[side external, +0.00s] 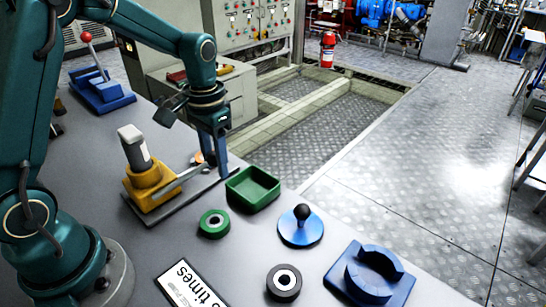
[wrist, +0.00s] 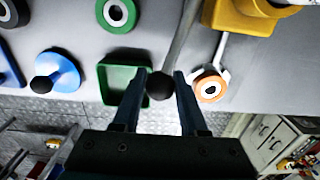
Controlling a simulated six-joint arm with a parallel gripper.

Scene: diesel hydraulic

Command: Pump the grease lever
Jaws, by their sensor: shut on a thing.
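The yellow grease pump (side external: 150,189) stands on a grey base plate on the bench, with a dark upright cylinder with a light grey cap (side external: 134,147). Its grey lever (side external: 183,179) reaches right and ends in a black ball knob (wrist: 160,86). My gripper (side external: 213,163) points down at the lever's end. In the wrist view, my gripper (wrist: 157,88) has a finger on each side of the knob and is shut on it.
A green tray (side external: 253,188) is close to my gripper's right. An orange ring (wrist: 210,88) lies close by. A green ring (side external: 213,223), blue knobbed disc (side external: 301,227), black ring (side external: 284,282), blue holder (side external: 370,277) and a partly cut-off "times" sign (side external: 190,286) occupy the bench front.

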